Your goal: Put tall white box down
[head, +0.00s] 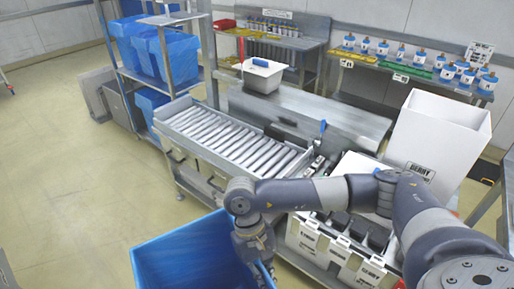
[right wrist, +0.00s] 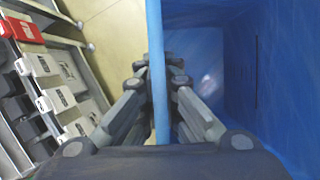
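The tall white box (head: 437,135) stands upright with its open top facing up, at the right of the head view. Dark lettering shows low on its front, and my right arm hides part of its base. My right gripper (right wrist: 158,68) is well away from it, at the lower middle of the head view. In the right wrist view its fingers lie on both sides of the wall of a blue bin (right wrist: 215,75) and look shut on it. In the head view the blue bin (head: 180,255) is at the bottom, partly cut off. My left gripper is not in view.
A roller conveyor (head: 225,138) runs behind the blue bin. A small white tub (head: 263,78) sits on the bench behind. Shelving with blue bins (head: 170,58) stands at the back left. Bottles (head: 420,57) line the back table. Open floor (head: 70,180) lies at left.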

